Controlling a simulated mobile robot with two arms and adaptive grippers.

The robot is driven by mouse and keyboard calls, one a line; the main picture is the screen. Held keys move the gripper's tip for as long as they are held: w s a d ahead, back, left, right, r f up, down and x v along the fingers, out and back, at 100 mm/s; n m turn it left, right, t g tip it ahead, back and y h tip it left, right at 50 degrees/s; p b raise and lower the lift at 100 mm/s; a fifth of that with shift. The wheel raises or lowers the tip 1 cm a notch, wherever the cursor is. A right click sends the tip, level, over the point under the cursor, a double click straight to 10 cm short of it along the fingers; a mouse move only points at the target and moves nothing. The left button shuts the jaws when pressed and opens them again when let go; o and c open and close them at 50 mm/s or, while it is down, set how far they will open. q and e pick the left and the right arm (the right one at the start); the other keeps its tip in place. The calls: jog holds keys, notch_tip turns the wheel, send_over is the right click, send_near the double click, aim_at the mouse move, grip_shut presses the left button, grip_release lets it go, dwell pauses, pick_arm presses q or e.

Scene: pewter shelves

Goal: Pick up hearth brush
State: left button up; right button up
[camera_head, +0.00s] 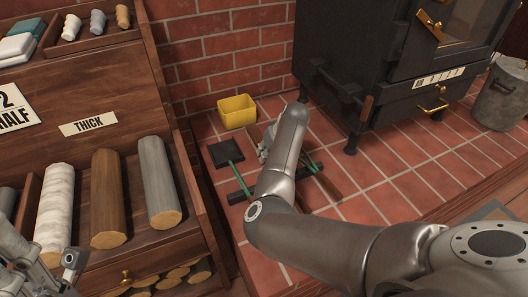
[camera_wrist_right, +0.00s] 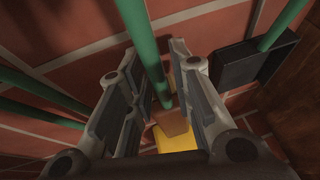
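In the right wrist view a green rod (camera_wrist_right: 147,55) runs between the fingers of my right gripper (camera_wrist_right: 158,95) and leads to a brown block (camera_wrist_right: 174,123); this looks like the hearth brush. Gaps show between the rod and both fingers, so the gripper is open around it. In the head view my right gripper (camera_head: 267,145) is low over the red hearth tiles, and my arm hides most of the brush. My left gripper (camera_head: 45,265) is partly in view at the lower left, by the log drawer, and its finger opening is unclear.
A black shovel (camera_head: 226,152) with a green handle lies left of my right gripper; it also shows in the wrist view (camera_wrist_right: 252,62). A black bar (camera_head: 240,196) lies nearby. A yellow bin (camera_head: 237,112) stands behind, a black stove (camera_head: 350,60) right, wooden log shelves (camera_head: 150,70) left.

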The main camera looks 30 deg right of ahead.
jog(key=shift+c, duration=0.3)
grip_shut()
jog(key=shift+r, duration=0.2)
